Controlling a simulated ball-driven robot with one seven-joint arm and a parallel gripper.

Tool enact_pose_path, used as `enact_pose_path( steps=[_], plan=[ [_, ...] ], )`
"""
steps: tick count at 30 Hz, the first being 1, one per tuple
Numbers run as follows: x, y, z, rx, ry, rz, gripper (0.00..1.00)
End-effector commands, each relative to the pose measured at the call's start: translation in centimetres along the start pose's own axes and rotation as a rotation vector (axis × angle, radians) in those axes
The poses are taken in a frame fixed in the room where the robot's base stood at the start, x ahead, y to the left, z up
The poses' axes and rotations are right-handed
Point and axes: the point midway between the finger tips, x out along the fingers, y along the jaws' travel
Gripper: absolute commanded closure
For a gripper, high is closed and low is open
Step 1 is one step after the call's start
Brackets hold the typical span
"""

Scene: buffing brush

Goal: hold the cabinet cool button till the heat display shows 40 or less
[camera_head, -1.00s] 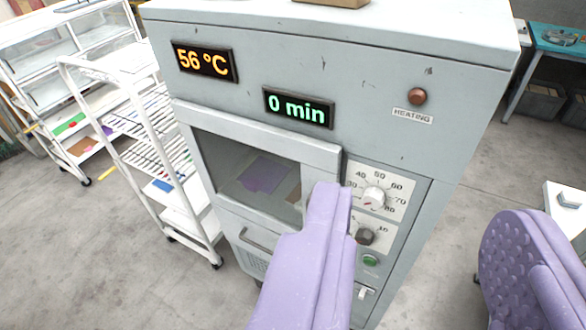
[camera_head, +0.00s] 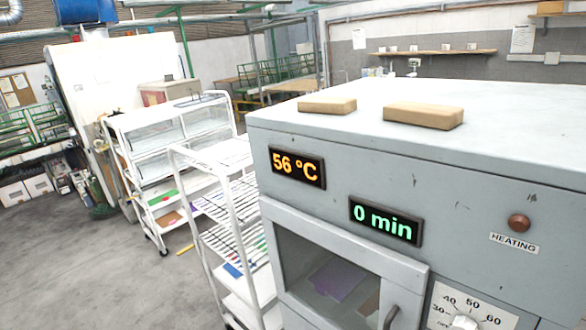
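The grey cabinet (camera_head: 400,165) fills the right side of the view. Its heat display (camera_head: 297,168) reads 56 °C in orange. Its time display (camera_head: 385,221) reads 0 min in green. The round reddish-brown heating lamp (camera_head: 519,222) is at the right and looks unlit. The top of the white temperature dial (camera_head: 464,322) shows at the bottom edge. The cool button is not in view; the lower control panel is cut off by the frame. My gripper is not in view.
Two tan blocks (camera_head: 424,116) lie on the cabinet top. The cabinet window has a handle (camera_head: 391,318) at its right. A white wire-shelf trolley (camera_head: 233,225) stands close to the cabinet's left. A white glass-fronted case (camera_head: 165,150) is behind it. Floor (camera_head: 90,270) at left is clear.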

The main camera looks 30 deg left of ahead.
Motion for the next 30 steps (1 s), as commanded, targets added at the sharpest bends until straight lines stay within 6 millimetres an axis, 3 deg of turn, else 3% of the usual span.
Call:
enact_pose_path(
  steps=[1,4,5,30],
  plan=[
    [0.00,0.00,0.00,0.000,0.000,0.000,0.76],
    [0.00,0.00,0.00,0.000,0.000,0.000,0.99],
    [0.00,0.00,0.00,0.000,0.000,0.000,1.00],
    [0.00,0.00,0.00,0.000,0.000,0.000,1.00]
  ],
)
